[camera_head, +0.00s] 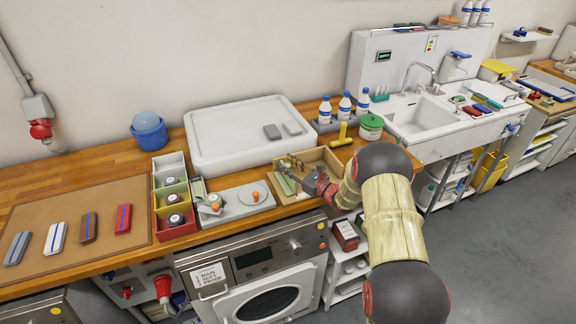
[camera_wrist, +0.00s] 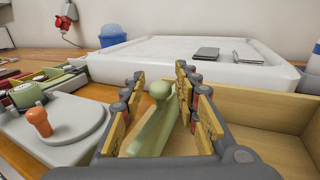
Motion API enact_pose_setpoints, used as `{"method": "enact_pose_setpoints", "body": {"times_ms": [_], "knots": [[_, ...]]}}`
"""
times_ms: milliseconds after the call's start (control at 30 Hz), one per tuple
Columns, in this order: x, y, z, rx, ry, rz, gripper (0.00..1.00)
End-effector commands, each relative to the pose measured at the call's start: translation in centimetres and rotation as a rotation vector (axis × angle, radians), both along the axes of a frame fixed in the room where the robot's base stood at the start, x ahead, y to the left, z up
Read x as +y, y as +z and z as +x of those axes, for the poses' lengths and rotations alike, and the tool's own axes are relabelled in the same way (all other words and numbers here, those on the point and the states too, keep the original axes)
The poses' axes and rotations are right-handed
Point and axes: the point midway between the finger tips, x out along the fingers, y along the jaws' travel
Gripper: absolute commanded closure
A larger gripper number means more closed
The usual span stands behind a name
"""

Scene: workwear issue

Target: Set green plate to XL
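In the head view my gripper (camera_head: 300,178) is low over the front of an open wooden tray (camera_head: 328,154). A pale green strip (camera_head: 285,185) shows at the tray's left front, partly hidden by the gripper. I cannot read any XL mark.
A grey plate with orange pegs (camera_head: 240,207) lies left of the tray. A large white tray (camera_head: 212,151) is behind. A green-lidded tub (camera_head: 371,129) and several bottles stand at the back right.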

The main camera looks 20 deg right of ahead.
Motion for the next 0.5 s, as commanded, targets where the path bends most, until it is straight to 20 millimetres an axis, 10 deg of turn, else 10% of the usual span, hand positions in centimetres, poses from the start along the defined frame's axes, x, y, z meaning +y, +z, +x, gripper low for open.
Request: {"method": "enact_pose_setpoints", "body": {"times_ms": [500], "knots": [[-0.9,0.0,-1.7,0.000,-0.001,0.000,0.65]]}}
